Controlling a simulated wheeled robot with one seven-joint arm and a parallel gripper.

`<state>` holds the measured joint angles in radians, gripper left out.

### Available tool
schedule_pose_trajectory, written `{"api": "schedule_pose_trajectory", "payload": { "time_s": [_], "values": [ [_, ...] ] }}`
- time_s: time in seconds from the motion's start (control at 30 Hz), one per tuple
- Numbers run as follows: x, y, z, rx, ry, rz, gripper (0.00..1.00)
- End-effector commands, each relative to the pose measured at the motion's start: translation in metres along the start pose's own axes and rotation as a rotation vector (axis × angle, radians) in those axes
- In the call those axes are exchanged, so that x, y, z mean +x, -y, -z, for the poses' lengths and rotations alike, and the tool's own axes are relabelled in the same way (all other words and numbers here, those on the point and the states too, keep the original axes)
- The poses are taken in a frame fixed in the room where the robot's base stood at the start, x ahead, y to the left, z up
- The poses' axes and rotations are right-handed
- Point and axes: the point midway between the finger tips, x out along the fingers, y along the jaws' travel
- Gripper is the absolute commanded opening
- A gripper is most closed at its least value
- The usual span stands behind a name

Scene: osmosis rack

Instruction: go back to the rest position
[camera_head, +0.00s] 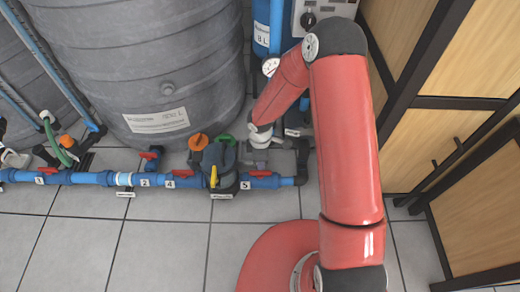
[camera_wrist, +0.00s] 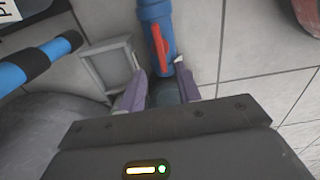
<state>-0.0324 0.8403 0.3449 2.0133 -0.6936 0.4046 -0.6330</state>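My gripper (camera_wrist: 158,78) shows in the wrist view with its two purple-grey fingers apart. A blue pipe (camera_wrist: 157,18) with a red valve handle (camera_wrist: 160,45) runs down toward the gap between the fingertips, and a dark part sits in the gap. I cannot tell whether the fingers touch the pipe. In the head view my red arm reaches from the lower right up and then down to the wrist, close above the pipe row beside valve 5 (camera_head: 262,180). The fingertips are not clear there.
Blue pipes with red-handled valves (camera_head: 182,174) run low along the tiled floor (camera_head: 160,250). A large grey tank (camera_head: 140,60) stands behind them. Wooden cabinets (camera_head: 440,150) stand at the right.

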Motion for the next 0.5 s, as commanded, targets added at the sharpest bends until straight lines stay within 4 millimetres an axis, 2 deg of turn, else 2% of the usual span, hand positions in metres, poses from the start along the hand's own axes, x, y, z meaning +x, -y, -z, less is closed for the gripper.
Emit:
{"api": "schedule_pose_trajectory", "payload": {
  "time_s": [0.23, 0.3, 0.37, 0.47, 0.5],
  "values": [
    [-0.001, 0.0, 0.0, 0.002, 0.001, -0.001, 0.34],
    [-0.009, -0.002, -0.003, 0.016, 0.006, -0.01, 0.34],
    [-0.024, -0.005, -0.008, 0.044, 0.017, -0.024, 0.34],
    [-0.067, -0.012, -0.024, 0.132, 0.043, -0.068, 0.34],
    [-0.089, -0.013, -0.032, 0.179, 0.054, -0.091, 0.34]
  ]
}}
